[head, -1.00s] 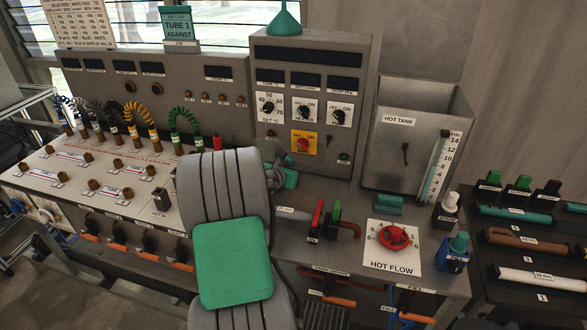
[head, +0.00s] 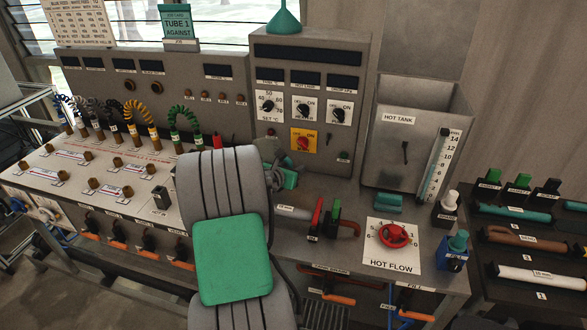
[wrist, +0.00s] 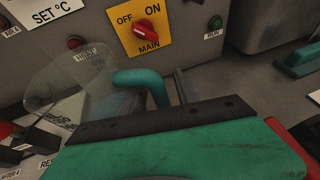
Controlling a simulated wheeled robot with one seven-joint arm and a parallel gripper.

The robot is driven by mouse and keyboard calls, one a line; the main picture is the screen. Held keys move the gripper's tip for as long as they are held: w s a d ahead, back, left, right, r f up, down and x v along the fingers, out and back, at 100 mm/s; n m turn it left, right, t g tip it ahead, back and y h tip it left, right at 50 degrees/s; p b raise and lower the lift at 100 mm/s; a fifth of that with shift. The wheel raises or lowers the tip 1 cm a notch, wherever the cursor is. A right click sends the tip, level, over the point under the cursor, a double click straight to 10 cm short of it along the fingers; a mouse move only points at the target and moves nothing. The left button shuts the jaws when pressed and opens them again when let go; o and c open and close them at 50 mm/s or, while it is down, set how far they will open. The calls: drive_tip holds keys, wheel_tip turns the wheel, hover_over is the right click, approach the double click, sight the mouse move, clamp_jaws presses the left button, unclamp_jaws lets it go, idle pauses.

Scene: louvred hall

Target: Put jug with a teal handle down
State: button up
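The jug (wrist: 68,82) has a clear body and a teal handle (wrist: 142,77). In the wrist view it is at the left, in front of the grey panel. My gripper (wrist: 162,92) has its grey fingers on either side of the handle and looks shut on it. The jug's lower part is partly hidden, and I cannot tell whether its base touches the bench. In the head view my arm hides most of the jug; my gripper (head: 287,177) shows only in part beside the arm, low in front of the panel.
The grey panel with a yellow main switch (head: 303,142) stands close behind. To the right are red and green levers (head: 326,218), the hot flow dial (head: 393,236) and the hot tank (head: 405,150). Hoses (head: 140,122) stand at left. Some bench around the dial is bare.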

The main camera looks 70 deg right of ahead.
drive_tip(key=v, duration=1.1)
drive_tip(key=shift+a+b, duration=0.35)
drive_tip(key=shift+r, duration=0.15)
